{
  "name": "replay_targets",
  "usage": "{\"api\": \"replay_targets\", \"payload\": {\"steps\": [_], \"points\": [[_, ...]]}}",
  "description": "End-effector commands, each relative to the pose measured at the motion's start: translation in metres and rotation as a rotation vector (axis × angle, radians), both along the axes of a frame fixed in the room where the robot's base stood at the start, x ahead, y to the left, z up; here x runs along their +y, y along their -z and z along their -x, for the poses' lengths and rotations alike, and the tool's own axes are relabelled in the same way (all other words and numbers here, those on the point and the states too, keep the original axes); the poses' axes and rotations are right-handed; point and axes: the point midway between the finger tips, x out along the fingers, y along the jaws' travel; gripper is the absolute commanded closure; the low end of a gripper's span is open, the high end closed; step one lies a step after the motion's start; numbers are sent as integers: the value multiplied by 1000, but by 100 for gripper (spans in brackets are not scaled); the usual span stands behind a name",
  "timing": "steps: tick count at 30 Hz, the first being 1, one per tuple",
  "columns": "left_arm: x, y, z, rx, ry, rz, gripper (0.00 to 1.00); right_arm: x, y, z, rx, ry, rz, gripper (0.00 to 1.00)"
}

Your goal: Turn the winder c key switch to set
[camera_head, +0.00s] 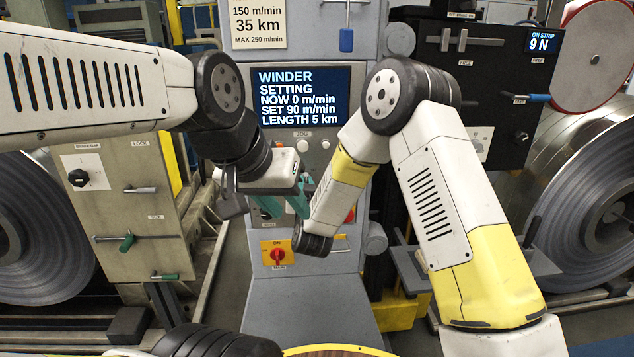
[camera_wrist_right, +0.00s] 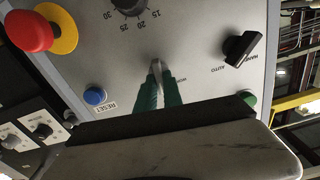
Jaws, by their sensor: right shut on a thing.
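The key switch (camera_wrist_right: 157,65) is on the grey winder panel (camera_wrist_right: 110,70). In the right wrist view, the teal fingers of my right gripper (camera_wrist_right: 158,82) are shut on its key. In the head view, my arms largely cover this area. My left gripper (camera_head: 264,203) is in front of the panel's left side, with its teal fingers apart and nothing seen between them. The winder display (camera_head: 300,97) reads WINDER SETTING, NOW 0, SET 90 m/min, LENGTH 5 km.
Near the key are a numbered dial (camera_wrist_right: 128,5), a blue reset button (camera_wrist_right: 95,96), a black hand/auto knob (camera_wrist_right: 242,47), a green button (camera_wrist_right: 250,98) and a red emergency stop (camera_wrist_right: 30,32). A red rotary switch (camera_head: 278,254) on yellow sits lower. Steel coils (camera_head: 35,225) stand at both sides.

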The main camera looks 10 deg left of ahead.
Motion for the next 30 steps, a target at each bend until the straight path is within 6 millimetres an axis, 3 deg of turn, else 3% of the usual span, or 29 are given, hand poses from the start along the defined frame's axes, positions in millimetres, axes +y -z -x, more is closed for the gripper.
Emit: {"api": "replay_targets", "payload": {"steps": [15, 30], "points": [[0, 0, 0, 0, 0, 0, 64, -3, 2, -1, 129, 2, -440, 100], [0, 0, 0, 0, 0, 0, 64, -3, 3, 0, 188, 0, -642, 100]]}}
